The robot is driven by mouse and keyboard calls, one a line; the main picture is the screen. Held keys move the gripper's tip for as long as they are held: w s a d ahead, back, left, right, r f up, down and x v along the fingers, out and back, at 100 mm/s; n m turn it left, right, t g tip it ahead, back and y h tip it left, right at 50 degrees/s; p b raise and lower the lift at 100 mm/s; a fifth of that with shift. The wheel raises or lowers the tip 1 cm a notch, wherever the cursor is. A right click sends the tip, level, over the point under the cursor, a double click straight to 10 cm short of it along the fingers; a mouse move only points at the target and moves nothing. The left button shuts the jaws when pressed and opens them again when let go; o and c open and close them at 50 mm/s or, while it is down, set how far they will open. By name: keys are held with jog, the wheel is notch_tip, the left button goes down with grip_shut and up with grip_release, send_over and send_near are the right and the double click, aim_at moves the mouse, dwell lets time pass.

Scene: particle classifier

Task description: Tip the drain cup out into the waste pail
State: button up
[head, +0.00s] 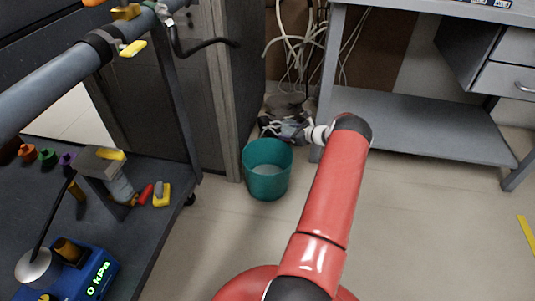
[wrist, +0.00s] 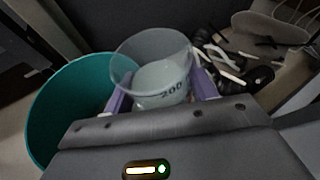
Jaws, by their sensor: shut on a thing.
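The drain cup (wrist: 124,68) is clear, with a "200" mark and pale contents low inside, in the wrist view. My gripper (wrist: 160,96) is shut on it, one purple finger on each side. In the head view my gripper (head: 290,128) is small and dark, just past the back right rim of the waste pail; the cup is hard to make out there. The teal waste pail (head: 267,183) stands on the floor. It also shows in the wrist view (wrist: 62,105), left of the cup and partly behind it. I cannot tell exactly how far the cup is tilted.
A dark cabinet (head: 238,80) stands behind the pail, with loose pale cables (head: 292,45) beside it. A grey workbench (head: 420,125) is at the right. A dark cart with a pipe and a blue gauge box (head: 85,270) is at the left.

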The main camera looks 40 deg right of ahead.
aim_at(283, 133)
jog(key=shift+s+a+r+n+h+p, duration=0.1)
jog(key=shift+a+r+n+h+p, duration=0.4)
jog(key=shift+a+n, duration=0.2)
jog(key=shift+s+a+r+n+h+p, duration=0.1)
jog(key=shift+a+r+n+h+p, duration=0.3)
jog(key=shift+a+n+h+p, duration=0.25)
jog(key=shift+a+f+n+h+b, duration=0.25)
jog(key=shift+a+f+n+b, duration=0.1)
jog(key=shift+b, duration=0.15)
jog(key=shift+a+t, duration=0.15)
jog(key=shift+t, duration=0.15)
jog(key=shift+s+a+n, duration=0.1)
jog(key=shift+n, duration=0.2)
jog(key=shift+a+f+n+h+b, duration=0.15)
jog(key=shift+f+n+h+b, duration=0.3)
jog(key=shift+h+b, duration=0.2)
jog(key=shift+r+n+t+h, duration=0.5)
jog(key=shift+r+n+h, duration=0.3)
jog(key=shift+n, duration=0.45)
dwell(0.5)
jog(key=shift+a+f+n+h+b, duration=0.25)
jog(key=shift+f+n+b, duration=0.1)
jog(key=shift+n+b, duration=0.3)
dwell(0.8)
